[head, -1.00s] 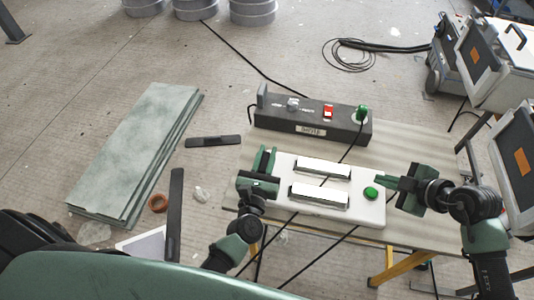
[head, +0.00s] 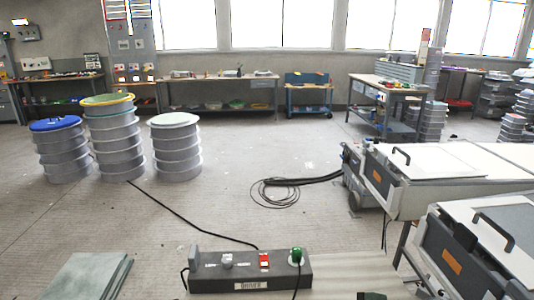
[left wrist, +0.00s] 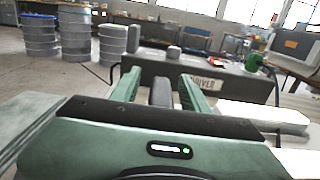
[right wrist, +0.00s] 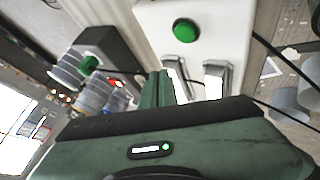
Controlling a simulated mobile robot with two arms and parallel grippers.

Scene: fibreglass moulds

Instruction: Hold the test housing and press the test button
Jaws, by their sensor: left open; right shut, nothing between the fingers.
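The white test housing (right wrist: 217,25) shows in the right wrist view, with the round green test button (right wrist: 186,31) and two metal bars on its face. The left wrist view shows part of the housing (left wrist: 285,143) at the right. The head view does not show the housing.
A dark power box (head: 221,280) with a red switch (head: 264,261) and a green plug (head: 296,255) stands at the table's back. Ribbed drums (head: 117,140) stand at the far left. Grey-white machines (head: 480,240) stand at the right. A cable coil lies on the open floor.

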